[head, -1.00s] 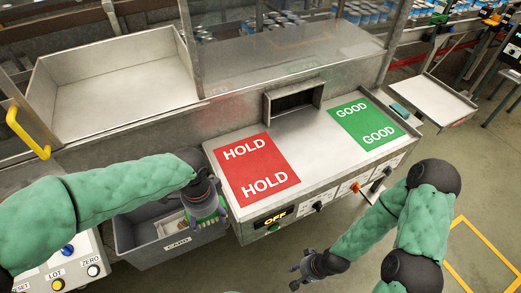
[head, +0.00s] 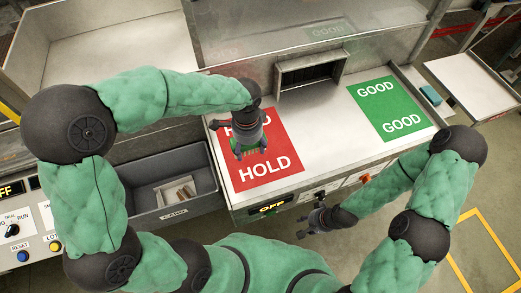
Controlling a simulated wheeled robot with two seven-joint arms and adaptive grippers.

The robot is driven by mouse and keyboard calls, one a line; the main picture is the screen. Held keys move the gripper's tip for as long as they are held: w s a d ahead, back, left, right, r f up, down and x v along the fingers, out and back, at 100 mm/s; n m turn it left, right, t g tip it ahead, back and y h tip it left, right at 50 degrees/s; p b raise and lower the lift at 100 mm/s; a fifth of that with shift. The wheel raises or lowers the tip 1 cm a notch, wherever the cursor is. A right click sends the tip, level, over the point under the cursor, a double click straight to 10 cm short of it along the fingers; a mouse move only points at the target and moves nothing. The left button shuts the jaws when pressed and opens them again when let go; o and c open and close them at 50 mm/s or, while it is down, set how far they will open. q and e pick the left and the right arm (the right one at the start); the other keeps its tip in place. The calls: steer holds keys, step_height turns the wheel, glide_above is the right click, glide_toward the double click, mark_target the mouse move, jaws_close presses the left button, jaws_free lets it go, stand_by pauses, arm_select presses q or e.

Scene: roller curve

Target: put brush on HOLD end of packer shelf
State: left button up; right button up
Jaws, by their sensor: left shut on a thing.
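The packer shelf (head: 318,137) is a pale metal ledge. Its HOLD end is a red panel (head: 282,150) at left, and its GOOD end is a green panel (head: 391,108) at right. My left gripper (head: 249,150) is over the HOLD panel, pointing down and shut on the brush. Only a little of the green brush (head: 251,152) shows at the fingertips; the rest is hidden. I cannot tell whether it touches the panel. My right gripper (head: 311,228) hangs in front of the shelf's front face, away from the brush; its jaw opening is unclear.
A grey bin (head: 166,220) with small items in it stands below left of the shelf. A dark chute opening (head: 310,74) is behind the shelf's middle. A teal block (head: 431,96) lies right of the GOOD panel. The shelf between the panels is bare.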

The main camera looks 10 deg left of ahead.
arm_select(q)
glide_above(260, 156)
steer(key=f, duration=0.5)
steer(key=shift+s+a+b, duration=0.1)
steer(key=shift+s+b, duration=0.2)
steer(key=shift+s, duration=0.05)
steer(key=shift+w+d+f, duration=0.25)
steer(key=shift+w+f, duration=0.1)
steer(key=shift+f, duration=0.25)
steer(key=shift+f+b, duration=0.3)
steer(key=shift+f, duration=1.1)
steer(key=shift+f, duration=0.1)
steer(key=o, duration=1)
